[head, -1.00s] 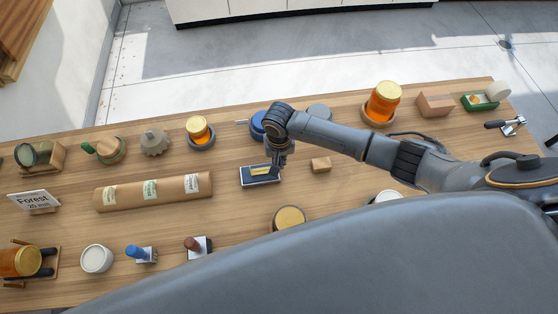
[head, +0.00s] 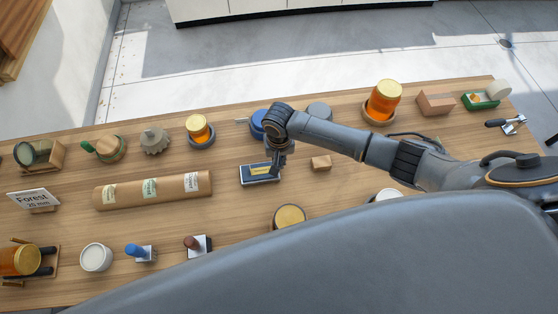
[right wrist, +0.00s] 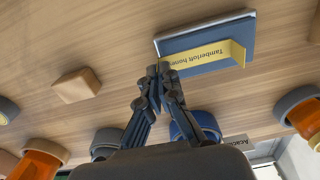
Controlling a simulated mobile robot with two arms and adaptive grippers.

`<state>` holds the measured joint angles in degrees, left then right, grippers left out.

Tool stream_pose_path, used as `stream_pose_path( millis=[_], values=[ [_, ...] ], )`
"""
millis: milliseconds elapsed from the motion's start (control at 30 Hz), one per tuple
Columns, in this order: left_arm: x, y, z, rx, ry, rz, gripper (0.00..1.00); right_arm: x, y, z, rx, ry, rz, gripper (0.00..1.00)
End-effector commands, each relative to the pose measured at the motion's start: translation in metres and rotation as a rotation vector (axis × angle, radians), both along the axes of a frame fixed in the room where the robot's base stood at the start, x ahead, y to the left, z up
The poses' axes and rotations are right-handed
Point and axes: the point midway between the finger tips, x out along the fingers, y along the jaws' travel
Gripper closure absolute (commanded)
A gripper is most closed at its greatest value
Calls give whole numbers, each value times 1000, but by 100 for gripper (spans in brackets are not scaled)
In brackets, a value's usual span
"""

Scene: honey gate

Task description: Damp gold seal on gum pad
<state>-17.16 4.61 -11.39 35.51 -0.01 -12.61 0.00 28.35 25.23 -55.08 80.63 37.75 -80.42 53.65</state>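The gold seal (right wrist: 205,60) is a yellow strip printed "Tamberloft honey", with one end bent up. It lies over the gum pad, a dark, shallow rectangular pad (right wrist: 190,37) with a pale edge. In the head view the seal (head: 261,170) shows above the pad (head: 262,181) in mid-table. My right gripper (right wrist: 163,72) has its fingertips together at the seal's near end and appears to pinch it. I cannot tell whether the seal's underside touches the pad. In the head view my right gripper (head: 277,171) hangs at the pad's right side. My left gripper is not in view.
A small wooden block (head: 321,163) stands right of the pad. A blue round container (head: 257,125) is behind it, and a honey jar (head: 384,99) is farther right. A long brown roll (head: 153,191) lies to the left. A gold-lidded jar (head: 289,216) stands in front.

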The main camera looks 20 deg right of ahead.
Motion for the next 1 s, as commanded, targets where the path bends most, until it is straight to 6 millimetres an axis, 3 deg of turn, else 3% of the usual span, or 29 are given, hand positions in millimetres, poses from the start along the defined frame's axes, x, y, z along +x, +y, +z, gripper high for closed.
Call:
stream_pose_path(
  millis=[167, 533, 1000],
  values=[
    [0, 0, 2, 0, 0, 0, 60, 0, 0, 2, 0, 1, 0, 100],
    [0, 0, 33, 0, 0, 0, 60, 0, 0, 29, 0, 1, -1, 100],
    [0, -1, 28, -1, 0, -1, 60, 0, 0, 62, 1, 0, 0, 100]
  ],
)
